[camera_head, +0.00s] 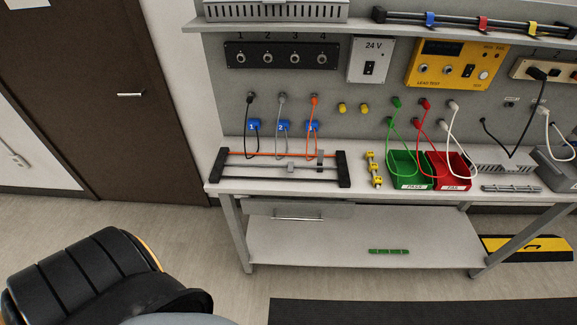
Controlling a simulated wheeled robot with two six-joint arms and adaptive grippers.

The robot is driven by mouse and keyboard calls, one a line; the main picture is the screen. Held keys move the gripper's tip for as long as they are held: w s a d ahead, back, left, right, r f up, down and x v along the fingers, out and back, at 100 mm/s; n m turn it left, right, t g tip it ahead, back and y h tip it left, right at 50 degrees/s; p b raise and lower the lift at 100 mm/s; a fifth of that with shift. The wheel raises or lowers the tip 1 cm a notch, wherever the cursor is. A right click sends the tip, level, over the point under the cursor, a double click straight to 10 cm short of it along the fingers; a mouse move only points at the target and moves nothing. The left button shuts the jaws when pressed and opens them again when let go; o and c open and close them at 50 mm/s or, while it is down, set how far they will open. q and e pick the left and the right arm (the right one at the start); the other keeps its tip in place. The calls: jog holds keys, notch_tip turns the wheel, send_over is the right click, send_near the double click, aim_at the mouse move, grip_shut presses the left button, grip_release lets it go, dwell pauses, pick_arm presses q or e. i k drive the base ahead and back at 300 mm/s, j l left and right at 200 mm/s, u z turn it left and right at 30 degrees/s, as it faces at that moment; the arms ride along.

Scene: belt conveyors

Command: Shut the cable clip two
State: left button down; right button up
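The blue cable clip marked 2 (283,126) is on the grey back panel of the workbench. It is the middle one of three blue clips in a row, between clip 1 (253,125) and the right-hand clip (312,126). A grey cable (281,109) runs down from a plug at the panel to clip two. The clip is too small in the picture to tell whether its lid is open or shut. Neither of my grippers is in view.
A black-ended rack with orange and dark rods (343,170) stands on the bench below the clips. To its right are a yellow-and-black piece (374,169), a green bin (409,182) and a red bin (448,184). Floor is open before the bench.

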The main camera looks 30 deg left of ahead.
aim_at(321, 153)
jog(key=i+l+u, duration=0.2)
jog(key=u, duration=0.3)
jog(key=i+l+u, duration=0.25)
jog(key=u, duration=0.2)
jog(key=k+l, duration=0.05)
jog(key=l, duration=0.05)
